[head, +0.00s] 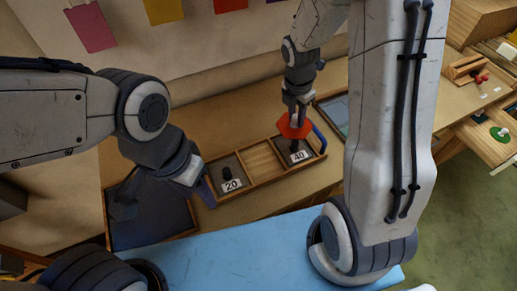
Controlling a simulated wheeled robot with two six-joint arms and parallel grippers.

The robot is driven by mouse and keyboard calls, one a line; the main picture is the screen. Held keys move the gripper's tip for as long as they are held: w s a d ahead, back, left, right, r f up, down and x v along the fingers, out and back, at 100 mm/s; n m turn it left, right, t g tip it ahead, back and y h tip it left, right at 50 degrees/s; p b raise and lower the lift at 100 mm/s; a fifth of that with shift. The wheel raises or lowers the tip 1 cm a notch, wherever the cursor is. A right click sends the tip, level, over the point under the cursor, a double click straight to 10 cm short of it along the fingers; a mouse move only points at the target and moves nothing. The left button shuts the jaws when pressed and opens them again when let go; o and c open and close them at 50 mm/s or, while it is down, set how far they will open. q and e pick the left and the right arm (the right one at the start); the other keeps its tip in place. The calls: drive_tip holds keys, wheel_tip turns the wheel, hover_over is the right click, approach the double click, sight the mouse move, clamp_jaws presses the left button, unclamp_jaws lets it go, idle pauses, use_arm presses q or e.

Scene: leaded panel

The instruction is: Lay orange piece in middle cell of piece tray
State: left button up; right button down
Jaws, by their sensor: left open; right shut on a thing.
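The orange piece (294,126) is a flat, red-orange plate with angled edges. My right gripper (296,108) is shut on it and holds it above the far edge of the piece tray, near the cell marked 40. The piece tray (248,195) is a wooden box with three cells in a row and blue end handles. Its middle cell (262,161) shows a bare wooden floor. My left gripper (193,178) is open, close to the tray's left end; its fingertips are hard to make out.
The outer cells hold dark-knobbed blocks labelled 20 (229,179) and 40 (296,150). A dark framed panel (155,222) lies left of the tray, and another framed panel (337,110) lies behind its right end. A blue mat (235,255) covers the front.

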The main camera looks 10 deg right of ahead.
drive_tip(key=s+a+f, duration=0.1)
drive_tip(key=a+f, duration=0.1)
drive_tip(key=a, duration=0.1)
drive_tip(key=s+a+f, duration=0.1)
drive_tip(key=a+f, duration=0.1)
drive_tip(key=a, duration=0.2)
drive_tip(key=s+a+f, duration=0.1)
drive_tip(key=a+f, duration=0.2)
drive_tip(key=a, duration=0.1)
drive_tip(key=shift+s, duration=0.15)
drive_tip(key=shift+f+b, duration=0.7)
drive_tip(key=shift+f, duration=1.15)
drive_tip(key=shift+f, duration=0.2)
drive_tip(key=c, duration=0.6)
unclamp_jaws()
drive_tip(key=shift+c, duration=0.2)
